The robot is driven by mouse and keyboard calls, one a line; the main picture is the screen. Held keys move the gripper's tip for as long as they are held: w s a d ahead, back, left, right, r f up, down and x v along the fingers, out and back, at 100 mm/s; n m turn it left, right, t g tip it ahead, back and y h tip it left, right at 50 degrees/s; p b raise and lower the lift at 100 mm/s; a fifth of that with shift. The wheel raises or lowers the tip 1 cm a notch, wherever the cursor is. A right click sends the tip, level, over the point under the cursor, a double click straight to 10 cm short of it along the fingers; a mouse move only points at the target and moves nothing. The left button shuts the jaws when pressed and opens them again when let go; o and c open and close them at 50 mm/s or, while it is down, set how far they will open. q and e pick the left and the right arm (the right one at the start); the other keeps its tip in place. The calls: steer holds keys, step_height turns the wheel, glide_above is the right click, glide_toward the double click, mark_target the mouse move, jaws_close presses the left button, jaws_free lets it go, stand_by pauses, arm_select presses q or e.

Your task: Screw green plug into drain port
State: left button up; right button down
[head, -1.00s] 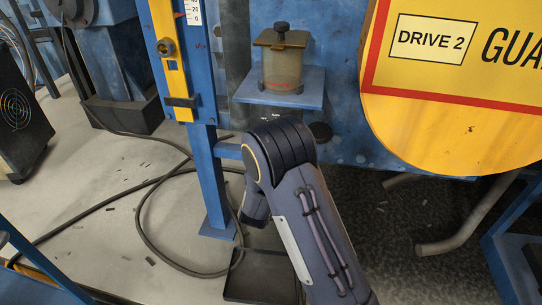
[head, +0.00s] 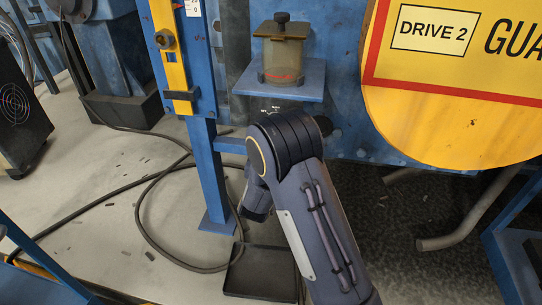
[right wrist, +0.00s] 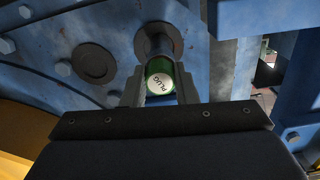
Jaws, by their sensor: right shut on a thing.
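The green plug (right wrist: 160,79) shows in the right wrist view, with a pale face lettered "PLUG". My right gripper (right wrist: 158,88) is shut on it, one finger on each side. The drain port (right wrist: 156,41) is a dark round fitting on the blue housing directly beyond the plug. The plug is in line with the port and close against it; I cannot tell how far it is inside. In the head view my right arm hides the plug, the port and the right gripper's fingers. My left gripper is in neither view.
A lidded glass jar (head: 282,50) stands on a blue shelf (head: 303,80) above my right arm. A yellow round guard (head: 455,120) is at the right. A black tray (head: 262,272) and a looped cable (head: 140,222) lie on the floor. A dark round cap (right wrist: 95,63) is beside the port.

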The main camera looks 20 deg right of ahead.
steer(key=m+b, duration=0.5)
steer(key=m, duration=0.4)
steer(key=m+b, duration=0.6)
steer(key=m, duration=0.4)
steer(key=m+b, duration=0.6)
steer(key=m, duration=0.4)
steer(key=shift+d+r, duration=0.2)
steer(key=shift+r, duration=0.1)
stand_by(1.2)
steer(key=c, duration=1.4)
jaws_free()
steer(key=shift+w, duration=0.1)
steer(key=shift+o, duration=0.2)
